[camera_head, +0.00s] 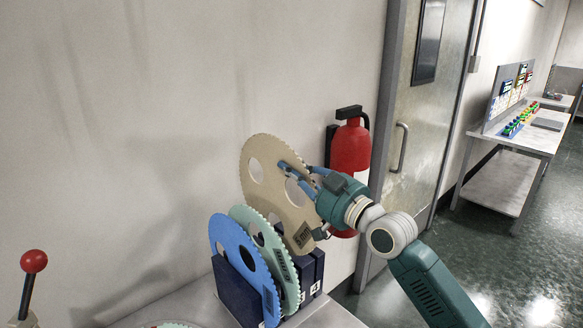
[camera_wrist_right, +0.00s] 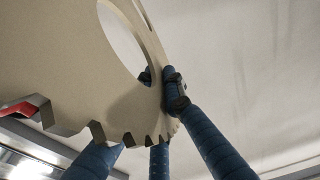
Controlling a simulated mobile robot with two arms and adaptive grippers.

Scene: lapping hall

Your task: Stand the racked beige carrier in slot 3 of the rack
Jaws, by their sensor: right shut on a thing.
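The beige carrier (camera_head: 262,203) is a large toothed disc with round holes and a dark printed label low on its right. My right gripper (camera_head: 298,175) is shut on its upper right rim. In the right wrist view the fingers (camera_wrist_right: 163,85) grip the carrier's (camera_wrist_right: 60,55) rim beside a hole. The dark blue rack (camera_head: 233,291) stands below, with a "4" label on its right end. The beige carrier rises well above the other discs. Its lower edge is partly hidden, so I cannot tell whether it touches the rack. My left gripper is out of view.
A blue carrier (camera_head: 230,243) and a pale green carrier (camera_head: 279,247) stand in the rack, left of the beige one. A red fire extinguisher (camera_head: 350,150) hangs on the wall close behind my right gripper. A red-knobbed lever (camera_head: 33,262) is at the left.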

